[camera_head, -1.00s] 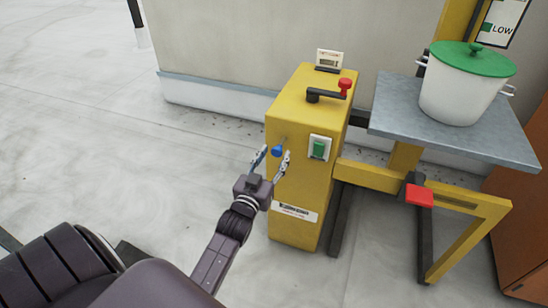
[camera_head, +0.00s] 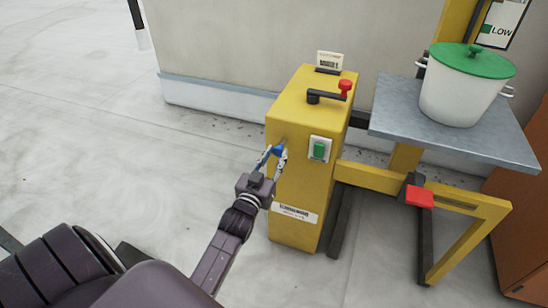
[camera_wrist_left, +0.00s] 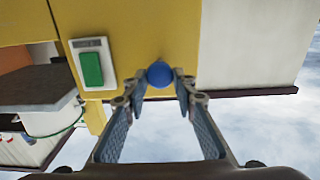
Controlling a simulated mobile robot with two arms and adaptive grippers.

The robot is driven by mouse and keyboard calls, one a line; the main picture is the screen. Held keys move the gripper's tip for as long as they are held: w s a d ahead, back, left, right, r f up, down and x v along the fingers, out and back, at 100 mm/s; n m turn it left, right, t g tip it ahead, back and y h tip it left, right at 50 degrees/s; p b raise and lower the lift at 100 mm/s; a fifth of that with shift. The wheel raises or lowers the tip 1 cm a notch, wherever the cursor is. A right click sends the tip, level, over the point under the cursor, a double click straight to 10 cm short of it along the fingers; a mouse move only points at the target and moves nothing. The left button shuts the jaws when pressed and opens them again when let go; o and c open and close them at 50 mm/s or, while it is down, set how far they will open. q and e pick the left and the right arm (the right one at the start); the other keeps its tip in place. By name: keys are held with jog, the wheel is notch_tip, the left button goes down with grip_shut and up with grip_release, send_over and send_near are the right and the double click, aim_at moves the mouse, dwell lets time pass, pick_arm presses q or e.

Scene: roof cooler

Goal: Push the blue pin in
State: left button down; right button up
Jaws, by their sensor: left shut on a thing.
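My left gripper (camera_head: 275,154) is shut on the pin's knob, one finger on each side. It also shows in the left wrist view (camera_wrist_left: 160,88). How far the pin's shaft sits in the cabinet is hard to tell. My right gripper is not in view.
A green button (camera_head: 319,150) on a white plate is right of the pin. A black crank with a red knob (camera_head: 345,85) is on the cabinet top. A grey platform (camera_head: 400,110) holds a white pot (camera_head: 455,95) with a green lid. A red pedal (camera_head: 419,196) is below. Floor on the left is clear.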

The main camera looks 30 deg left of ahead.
aim_at(277, 152)
pick_arm(q)
jog(key=x, duration=0.2)
jog(key=shift+w, duration=0.3)
jog(key=shift+w+a, duration=0.15)
jog(key=shift+w, duration=0.05)
jog(key=shift+r, duration=0.2)
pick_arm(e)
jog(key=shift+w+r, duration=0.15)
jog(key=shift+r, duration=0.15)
pick_arm(q)
jog(key=c, duration=1.9)
grip_release()
jog(key=o, duration=0.3)
jog(key=shift+w+f, duration=0.15)
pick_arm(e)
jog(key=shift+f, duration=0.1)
pick_arm(q)
jog(key=shift+s, duration=0.2)
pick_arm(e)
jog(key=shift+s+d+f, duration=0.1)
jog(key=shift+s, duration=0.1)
pick_arm(q)
jog(key=v, duration=1.1)
jog(key=shift+s, duration=0.4)
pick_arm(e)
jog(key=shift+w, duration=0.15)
